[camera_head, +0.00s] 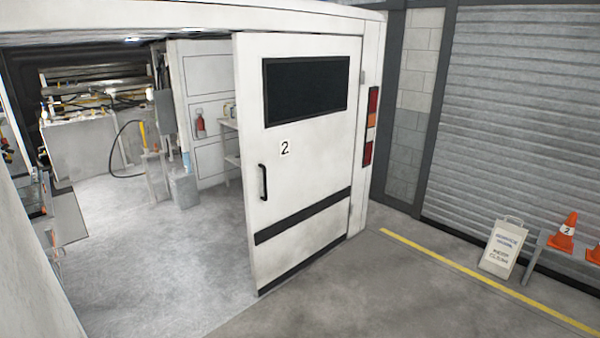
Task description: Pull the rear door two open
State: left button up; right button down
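Rear door two (310,185) is a white door with a dark window (306,90), a label "2" (285,148), a black handle (263,182) near its left edge and a black stripe lower down. Its right edge meets the vehicle body beside the tail lights (370,126). The door's left edge stands free, with the vehicle's interior visible to its left. I cannot tell its exact opening angle. Neither of my grippers is in the camera_head view.
The white panel (30,240) at the left edge borders the opening. Inside are shelves, a grey bin (185,190) and a hose. Right of the door, the floor is clear up to a yellow line (480,275), a white sign (503,248) and an orange cone (563,234).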

aim_at(298, 96)
jog(key=i+l+z, duration=0.15)
jog(key=i+l, duration=0.95)
